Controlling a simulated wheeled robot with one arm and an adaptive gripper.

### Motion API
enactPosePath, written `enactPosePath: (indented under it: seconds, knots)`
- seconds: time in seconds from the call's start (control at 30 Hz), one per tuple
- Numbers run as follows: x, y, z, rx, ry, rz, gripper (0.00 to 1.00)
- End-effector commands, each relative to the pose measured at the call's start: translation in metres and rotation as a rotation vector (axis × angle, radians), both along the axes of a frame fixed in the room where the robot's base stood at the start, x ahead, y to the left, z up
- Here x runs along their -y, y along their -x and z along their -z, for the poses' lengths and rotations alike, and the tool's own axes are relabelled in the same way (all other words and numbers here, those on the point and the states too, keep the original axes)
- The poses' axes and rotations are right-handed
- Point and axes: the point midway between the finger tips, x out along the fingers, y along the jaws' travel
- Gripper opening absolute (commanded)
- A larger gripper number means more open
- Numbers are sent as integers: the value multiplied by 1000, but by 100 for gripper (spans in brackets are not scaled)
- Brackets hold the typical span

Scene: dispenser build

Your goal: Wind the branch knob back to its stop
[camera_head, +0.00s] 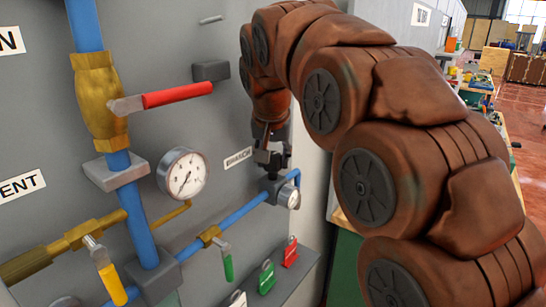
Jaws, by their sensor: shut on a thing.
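The branch knob shows as a dark piece (272,172) at the right end of the blue branch pipe (240,210), just right of the "BRANCH" label (238,158). My gripper (272,163) comes down on it from above and is shut on it. The fingers hide most of the knob, so its turn cannot be read. A small round gauge (289,197) sits just below and right of the gripper, partly edge-on.
A large gauge (183,175) and a red lever (177,95) are left of my gripper. Green (228,267) and yellow (112,283) levers hang lower. Red and green tags (290,252) stand on the panel's lower ledge. My brown arm fills the right.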

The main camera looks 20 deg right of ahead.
Motion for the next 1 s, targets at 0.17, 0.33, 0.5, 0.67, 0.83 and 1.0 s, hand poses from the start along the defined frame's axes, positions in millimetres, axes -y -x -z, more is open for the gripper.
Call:
enactPosePath:
  seconds: [0.17, 0.33, 0.5, 0.67, 0.83, 1.0]
  knots:
    - [0, 0, 3, -1, -1, -43, 8]
    - [0, 0, 4, -2, -3, -158, 8]
    - [0, -1, 2, 0, 0, -252, 8]
    - [0, -1, 0, 1, 2, -284, 8]
    - [0, 0, 0, 0, 1, -284, 8]
    - [0, 0, 0, 0, 1, -284, 52]
